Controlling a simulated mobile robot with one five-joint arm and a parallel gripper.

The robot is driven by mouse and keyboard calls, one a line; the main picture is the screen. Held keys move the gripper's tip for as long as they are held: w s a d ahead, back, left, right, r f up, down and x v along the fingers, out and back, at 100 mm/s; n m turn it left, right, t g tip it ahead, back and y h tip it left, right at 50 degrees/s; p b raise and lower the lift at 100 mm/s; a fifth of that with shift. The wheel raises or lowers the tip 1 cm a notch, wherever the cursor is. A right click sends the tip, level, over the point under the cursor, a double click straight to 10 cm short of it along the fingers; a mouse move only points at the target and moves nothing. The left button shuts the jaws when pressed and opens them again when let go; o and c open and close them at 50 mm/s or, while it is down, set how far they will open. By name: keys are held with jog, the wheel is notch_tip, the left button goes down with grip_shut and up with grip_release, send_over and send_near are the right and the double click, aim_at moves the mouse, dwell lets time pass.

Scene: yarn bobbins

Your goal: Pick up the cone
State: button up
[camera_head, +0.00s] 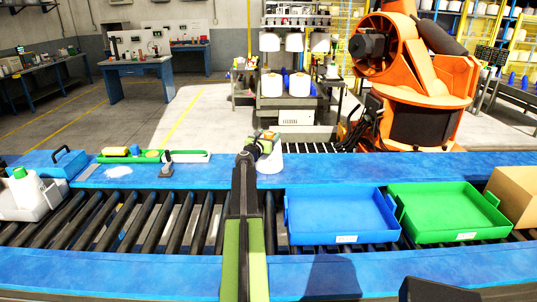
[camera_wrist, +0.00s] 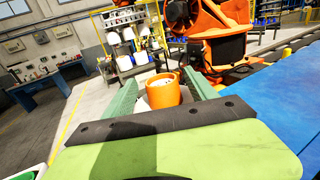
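The cone (camera_head: 270,163) is white and stands at the far blue rail, partly hidden behind the end of my arm. In the wrist view its orange upper part (camera_wrist: 163,94), with a pale round top, shows between the green fingers. My gripper (camera_head: 262,140) reaches over the far rail at the cone. In the wrist view my gripper (camera_wrist: 160,88) has its fingers spread, one on each side of the cone, with a small gap visible on the left. The cone's lower part is hidden there.
A blue tray (camera_head: 341,216) and a green tray (camera_head: 448,212) sit on the rollers at right, with a cardboard box (camera_head: 514,196) beyond. Left rollers are clear beside a white container (camera_head: 27,197). An orange robot (camera_head: 417,85) stands behind the conveyor.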

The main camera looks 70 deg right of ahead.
grip_shut()
dwell(0.6)
notch_tip(320, 180, up, 4)
jog(key=p, duration=0.4)
jog(key=shift+r, duration=0.1)
jog(key=s+a+r+p, duration=0.5)
jog(key=s+r+p, duration=0.1)
jog(key=s, duration=0.4)
jog(key=shift+s+r+p, duration=0.3)
jog(key=shift+r+p, duration=0.05)
jog(key=shift+p, duration=0.2)
